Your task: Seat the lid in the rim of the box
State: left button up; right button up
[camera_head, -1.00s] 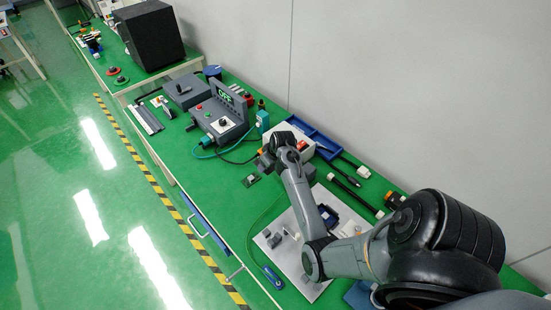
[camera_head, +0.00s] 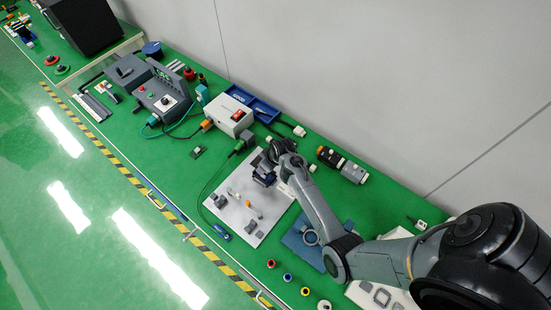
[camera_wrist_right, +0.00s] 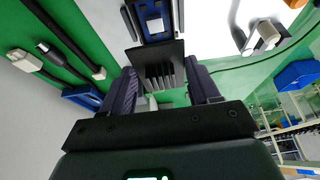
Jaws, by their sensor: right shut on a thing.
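A dark grey lid with a row of fins (camera_wrist_right: 157,70) sits between the two fingers of my right gripper (camera_wrist_right: 162,80) in the right wrist view. My right gripper is shut on it. The box (camera_wrist_right: 155,20), with a dark rim and a blue and white inside, shows just beyond the lid; the lid's far edge overlaps its near end in the picture, and I cannot tell if they touch. In the head view the dark blue box (camera_head: 263,179) is on the grey plate, close by the right gripper (camera_head: 272,163), whose fingers hide the lid. My left gripper is not in view.
The light grey plate (camera_head: 237,216) carries several small grey parts. A white power unit with a red switch (camera_head: 229,119) and a blue tray (camera_head: 262,110) stand behind. Small coloured rings (camera_head: 288,277) lie near the front edge.

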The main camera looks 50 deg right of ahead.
jog(key=shift+s, duration=0.15)
jog(key=shift+d, duration=0.1)
jog(key=shift+r+p, duration=0.1)
jog(key=shift+p, duration=0.4)
notch_tip(320, 180, down, 4)
jog(key=b, duration=0.2)
jog(key=shift+b, duration=0.35)
jog(key=shift+f+b, duration=0.6)
jog(key=shift+f, duration=0.4)
jog(key=shift+p, duration=0.35)
jog(key=shift+r, duration=0.1)
dwell(0.4)
jog(key=shift+p, duration=0.3)
